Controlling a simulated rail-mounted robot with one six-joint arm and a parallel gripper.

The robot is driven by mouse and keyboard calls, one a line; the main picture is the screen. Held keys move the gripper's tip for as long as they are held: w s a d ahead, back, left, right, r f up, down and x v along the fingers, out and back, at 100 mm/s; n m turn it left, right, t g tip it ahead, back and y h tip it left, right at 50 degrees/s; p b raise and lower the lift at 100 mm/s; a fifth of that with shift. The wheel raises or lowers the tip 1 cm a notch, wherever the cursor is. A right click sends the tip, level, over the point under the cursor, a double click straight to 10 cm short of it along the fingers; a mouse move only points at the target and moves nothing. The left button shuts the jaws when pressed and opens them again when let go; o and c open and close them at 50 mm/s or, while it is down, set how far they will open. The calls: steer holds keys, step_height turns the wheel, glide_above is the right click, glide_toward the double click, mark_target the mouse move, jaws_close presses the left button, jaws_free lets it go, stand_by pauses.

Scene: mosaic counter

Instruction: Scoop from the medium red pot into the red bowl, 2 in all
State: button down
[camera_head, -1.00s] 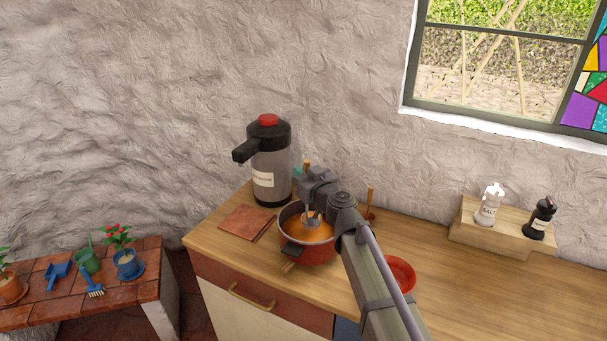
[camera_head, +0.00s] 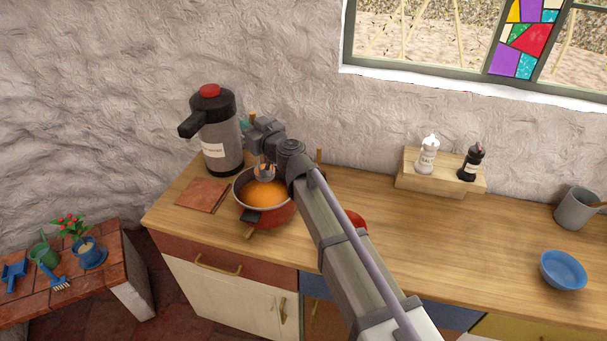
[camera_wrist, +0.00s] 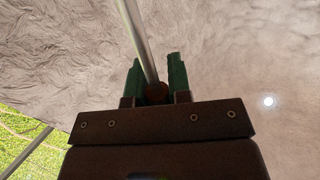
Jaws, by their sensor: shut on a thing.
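The red pot (camera_head: 281,214) stands at the left end of the counter, with orange soup (camera_head: 263,194) inside. My gripper (camera_wrist: 157,85) is shut on the ladle; its metal handle (camera_wrist: 138,40) stands between the green fingers in the wrist view. In the head view my gripper (camera_head: 250,130) is above the pot's back rim. The ladle's cup (camera_head: 265,172) hangs over the pot, just above the soup; what it holds cannot be told. The red bowl (camera_head: 357,220) is right of the pot, largely hidden behind my arm.
A pump flask (camera_head: 221,140) stands behind the pot, near a brown tile (camera_head: 203,196). A wooden handle (camera_head: 319,157) stands up right of my gripper. A shaker stand (camera_head: 430,180), blue bowl (camera_head: 563,270) and grey mug (camera_head: 575,208) are farther right. The counter between is clear.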

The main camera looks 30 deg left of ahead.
steer(key=w+d+f+m+t+h+b, duration=0.1)
steer(key=w+d+f+t+b, duration=0.3)
steer(key=d, duration=0.6)
steer(key=w+d+f+m+g+h+b, duration=0.1)
steer(key=w+d, duration=0.5)
steer(key=d, duration=0.3)
steer(key=s+d+f+n+g+y+b, duration=0.2)
steer(key=s+d, duration=0.3)
steer(key=d, duration=0.5)
steer(key=shift+s+d+f+g, duration=0.15)
steer(key=shift+s+d+g, duration=0.1)
steer(key=shift+d+g, duration=0.2)
